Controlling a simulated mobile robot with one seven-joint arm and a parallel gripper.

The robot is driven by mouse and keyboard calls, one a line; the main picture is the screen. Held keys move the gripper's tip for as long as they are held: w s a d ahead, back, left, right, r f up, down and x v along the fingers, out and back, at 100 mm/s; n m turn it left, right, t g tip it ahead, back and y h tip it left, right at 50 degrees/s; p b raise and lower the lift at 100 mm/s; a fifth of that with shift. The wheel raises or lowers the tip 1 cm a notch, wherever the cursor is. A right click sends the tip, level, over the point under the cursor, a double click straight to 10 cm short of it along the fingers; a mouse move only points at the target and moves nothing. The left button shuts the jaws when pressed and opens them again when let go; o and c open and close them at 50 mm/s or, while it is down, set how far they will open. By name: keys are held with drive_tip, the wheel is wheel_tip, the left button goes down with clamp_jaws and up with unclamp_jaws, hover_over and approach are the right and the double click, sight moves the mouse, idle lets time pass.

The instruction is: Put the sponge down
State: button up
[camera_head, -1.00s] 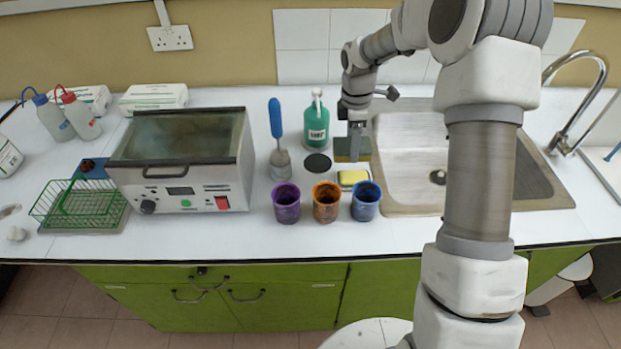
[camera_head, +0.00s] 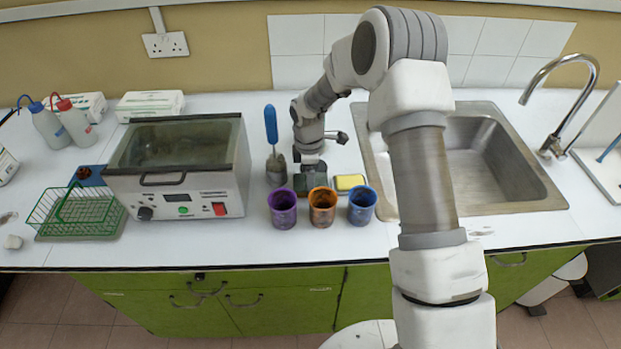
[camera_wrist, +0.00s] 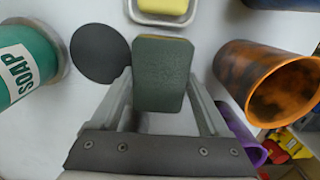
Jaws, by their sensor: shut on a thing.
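My gripper (camera_wrist: 160,82) is shut on a sponge (camera_wrist: 160,72), with a dark green scouring face and a thin yellow edge showing in the wrist view. In the head view the sponge (camera_head: 317,181) is low over the counter, behind the orange cup (camera_head: 322,207). My gripper (camera_head: 310,172) is above it there. I cannot tell whether the sponge touches the counter. A flat black disc (camera_wrist: 100,53) lies just left of the sponge in the wrist view. A yellow block (camera_head: 349,181) sits in a white dish (camera_wrist: 163,19) to its right in the head view.
Purple (camera_head: 283,209) and blue (camera_head: 362,205) cups flank the orange cup (camera_wrist: 270,82). A blue-handled brush (camera_head: 271,125) stands left of my gripper, beside the metal bath (camera_head: 172,190). A green soap bottle (camera_wrist: 25,65) shows in the wrist view. The sink (camera_head: 490,160) is at right.

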drive_tip(key=shift+f, duration=0.25)
drive_tip(key=o, duration=1.3)
drive_tip(key=shift+r, duration=0.1)
drive_tip(key=shift+r, duration=0.15)
